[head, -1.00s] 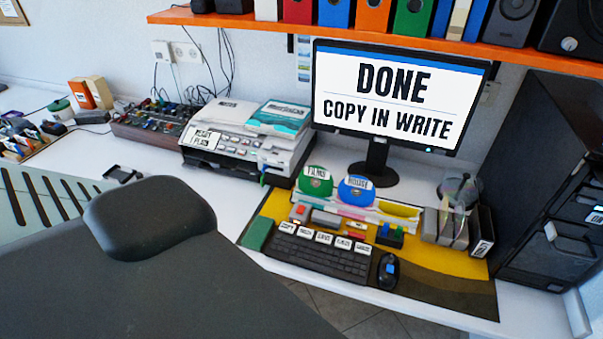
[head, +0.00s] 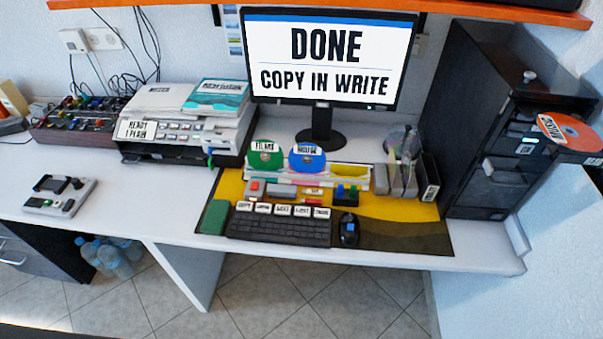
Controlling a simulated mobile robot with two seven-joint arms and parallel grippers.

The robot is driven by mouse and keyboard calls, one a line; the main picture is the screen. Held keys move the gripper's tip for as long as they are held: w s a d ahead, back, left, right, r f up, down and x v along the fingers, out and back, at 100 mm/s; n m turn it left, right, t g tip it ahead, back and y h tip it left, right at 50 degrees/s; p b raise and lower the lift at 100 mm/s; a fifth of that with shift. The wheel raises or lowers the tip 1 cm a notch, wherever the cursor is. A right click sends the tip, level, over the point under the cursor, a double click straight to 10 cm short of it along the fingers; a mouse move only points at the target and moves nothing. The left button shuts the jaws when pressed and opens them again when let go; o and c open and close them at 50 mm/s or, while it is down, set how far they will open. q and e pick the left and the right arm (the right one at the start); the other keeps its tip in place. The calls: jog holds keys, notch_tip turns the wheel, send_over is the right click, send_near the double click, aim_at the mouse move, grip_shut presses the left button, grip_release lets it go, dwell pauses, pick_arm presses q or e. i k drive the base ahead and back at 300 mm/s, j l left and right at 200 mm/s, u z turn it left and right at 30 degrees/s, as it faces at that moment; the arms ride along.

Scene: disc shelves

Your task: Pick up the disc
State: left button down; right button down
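Neither of my grippers is in view. Several discs show, and I cannot tell which one the task means. An orange disc (head: 574,131) with a white label lies flat at the front of the black drawer tower (head: 470,130), at the right edge. It seems to stick out from the tower. A green disc (head: 265,160) and a blue disc (head: 307,163), both labelled, stand upright side by side in a white holder below the monitor (head: 321,62). A clear disc (head: 405,142) shows behind dark upright holders on the desk.
A keyboard (head: 280,226) and mouse (head: 349,231) lie on a yellow mat (head: 395,207). A printer (head: 185,135) stands left of it, and a grey device (head: 60,195) lies farther left. The white desk (head: 150,200) is clear between them. Below are blue bottles (head: 105,255) and tiled floor.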

aim_at(569, 132)
jog(key=z, duration=0.5)
jog(key=i+z, duration=0.1)
jog(key=z, duration=0.35)
jog(key=i+z, duration=0.1)
jog(key=z, duration=0.85)
jog(key=i+z, duration=0.1)
jog(key=z, duration=0.4)
